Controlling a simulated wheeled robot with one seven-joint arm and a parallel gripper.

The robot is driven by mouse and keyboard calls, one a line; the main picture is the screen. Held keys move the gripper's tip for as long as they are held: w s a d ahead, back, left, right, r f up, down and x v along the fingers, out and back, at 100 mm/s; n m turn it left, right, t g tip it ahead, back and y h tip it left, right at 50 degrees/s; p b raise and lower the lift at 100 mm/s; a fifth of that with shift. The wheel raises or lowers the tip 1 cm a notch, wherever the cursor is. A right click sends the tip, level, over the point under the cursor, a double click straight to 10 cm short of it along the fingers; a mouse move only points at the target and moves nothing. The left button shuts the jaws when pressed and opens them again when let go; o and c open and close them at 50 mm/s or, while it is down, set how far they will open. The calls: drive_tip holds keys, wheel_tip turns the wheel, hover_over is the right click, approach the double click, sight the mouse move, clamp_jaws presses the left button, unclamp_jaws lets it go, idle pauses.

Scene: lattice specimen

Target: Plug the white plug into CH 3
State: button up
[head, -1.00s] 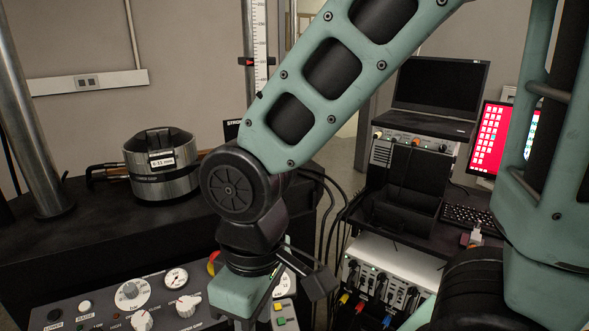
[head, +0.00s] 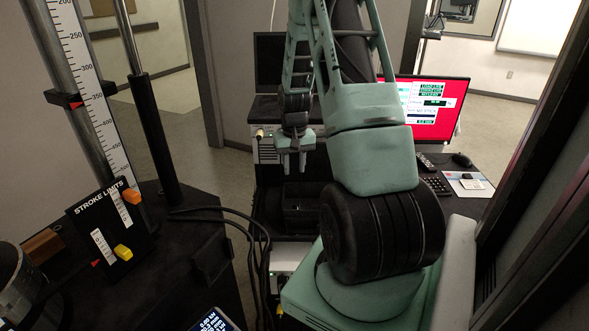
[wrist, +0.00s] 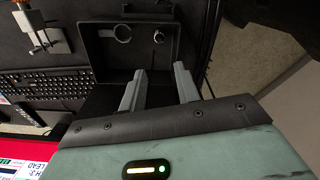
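My gripper (head: 293,163) hangs fingers-down over the black open-topped box (head: 296,222) at the back. In the wrist view its two grey fingers (wrist: 160,88) are apart with nothing between them. The same box (wrist: 92,45) lies beyond the fingertips and holds a ring-shaped item (wrist: 122,33) and a small round item. A small metal holder with an orange and white piece (wrist: 38,30) stands beside the box; I cannot tell whether this is the white plug. The pale socket unit (head: 291,250) is mostly hidden behind my arm. CH 3 cannot be made out.
A keyboard (wrist: 45,92) lies beside the box. A red-and-white monitor (head: 440,105) and a dark laptop screen (head: 269,62) stand at the back. Black cables (head: 245,225) run down left of the socket unit. The stroke-limits panel (head: 112,225) and a scaled post stand left.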

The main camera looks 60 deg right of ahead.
sight(294, 208)
wheel_tip(294, 208, down, 17)
drive_tip(key=p, duration=0.3)
drive_tip(key=shift+f+p, duration=0.15)
drive_tip(key=shift+p, duration=0.15)
drive_tip(key=shift+c, duration=0.3)
clamp_jaws()
